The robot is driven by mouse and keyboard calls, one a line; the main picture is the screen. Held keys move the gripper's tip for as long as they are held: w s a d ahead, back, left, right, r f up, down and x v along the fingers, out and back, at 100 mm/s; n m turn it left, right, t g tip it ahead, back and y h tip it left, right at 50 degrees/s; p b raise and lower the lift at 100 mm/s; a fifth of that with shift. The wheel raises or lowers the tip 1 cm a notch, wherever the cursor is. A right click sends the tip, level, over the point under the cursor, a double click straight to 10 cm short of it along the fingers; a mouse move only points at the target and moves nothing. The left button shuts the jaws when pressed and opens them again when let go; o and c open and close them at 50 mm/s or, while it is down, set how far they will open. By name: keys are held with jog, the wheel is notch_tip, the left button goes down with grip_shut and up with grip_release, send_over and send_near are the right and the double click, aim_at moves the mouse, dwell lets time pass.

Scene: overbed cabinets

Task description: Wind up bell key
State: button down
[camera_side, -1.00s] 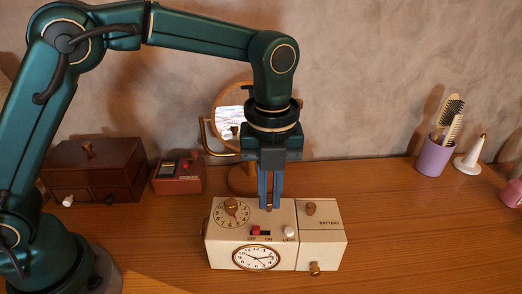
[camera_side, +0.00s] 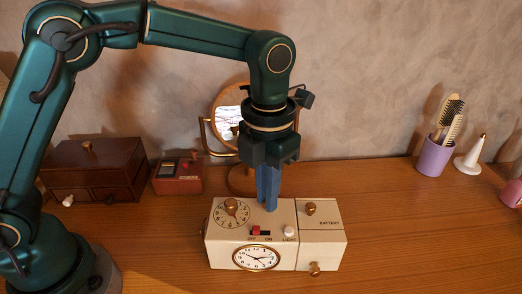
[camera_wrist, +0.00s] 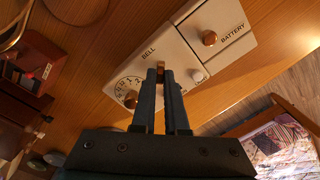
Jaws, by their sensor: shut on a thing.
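The cream clock box (camera_side: 222,245) stands on the wooden table, with a round clock face (camera_side: 256,257) on its front. The bell key (camera_wrist: 160,66) is a small brass-coloured piece on top, beside the word BELL. My gripper (camera_side: 268,205) points straight down at the back of the box top, and it also shows in the wrist view (camera_wrist: 161,72). Its blue fingers are shut on the bell key, which they mostly hide in the side view.
On the box top are a numbered dial with a brass knob (camera_side: 232,205), a red switch (camera_side: 256,231), a white light button (camera_side: 289,231) and a battery-cover knob (camera_side: 310,208). A round mirror (camera_side: 229,110) stands close behind.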

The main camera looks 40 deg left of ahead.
jog(key=shift+m, duration=0.6)
jog(key=c, duration=0.9)
grip_release()
jog(key=shift+c, duration=0.2)
jog(key=shift+r, duration=2.55)
